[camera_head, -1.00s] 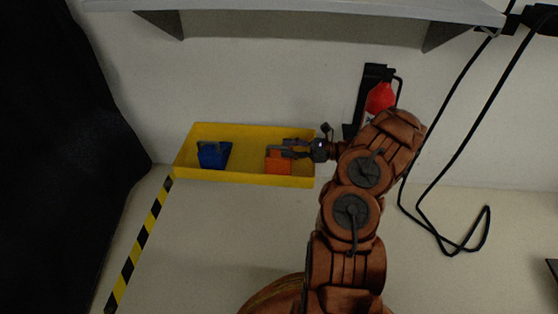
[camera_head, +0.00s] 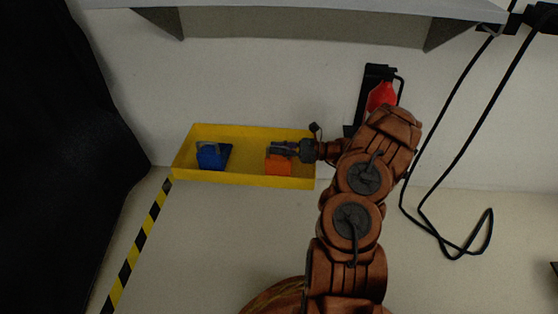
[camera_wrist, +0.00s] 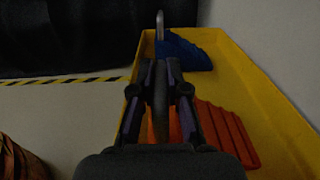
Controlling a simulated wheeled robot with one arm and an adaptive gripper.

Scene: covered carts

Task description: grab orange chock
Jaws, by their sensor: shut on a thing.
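The orange chock (camera_head: 278,166) sits in the right half of a yellow tray (camera_head: 240,179). It also shows in the wrist view (camera_wrist: 228,130), ribbed, right of and below my gripper's fingers. My gripper (camera_head: 276,147) reaches in from the right over the chock. In the wrist view my gripper (camera_wrist: 160,70) has its two fingers closed around a thin grey upright part, which looks like the chock's handle. The fingers and wrist hide part of the chock. I cannot tell whether it is clear of the tray floor.
A blue chock (camera_head: 213,155) with a grey handle lies in the tray's left half. A shelf (camera_head: 300,10) overhangs above. A black and red device (camera_head: 380,97) stands behind my wrist, and black cables (camera_head: 440,150) hang at right. The table in front is clear.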

